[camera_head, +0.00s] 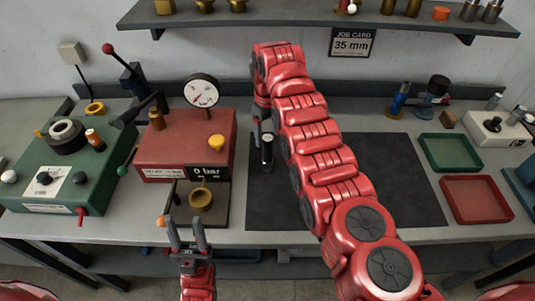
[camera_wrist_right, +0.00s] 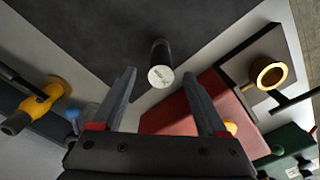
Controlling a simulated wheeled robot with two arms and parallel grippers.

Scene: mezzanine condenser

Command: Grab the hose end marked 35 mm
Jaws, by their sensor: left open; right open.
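A short black hose end (camera_head: 267,152) with a pale marked end stands upright near the left edge of the dark mat. The right wrist view shows the hose end (camera_wrist_right: 161,60) just beyond and between my fingertips; its marking is too small to read. My right gripper (camera_head: 263,128) is open above it, partly hidden by my own arm. Its two fingers (camera_wrist_right: 159,76) are spread and hold nothing. My left gripper (camera_head: 186,229) is open and empty at the front edge of the bench, before the red unit. A job card (camera_head: 352,43) on the wall reads 35 mm.
A red gauge unit (camera_head: 182,150) reading 0 bar, with a brass cup (camera_head: 201,199), stands left of the mat. A green unit (camera_head: 68,180) is at far left. Green (camera_head: 450,153) and red (camera_head: 476,199) trays lie right of the dark mat (camera_head: 407,190). A shelf (camera_head: 300,17) runs above.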

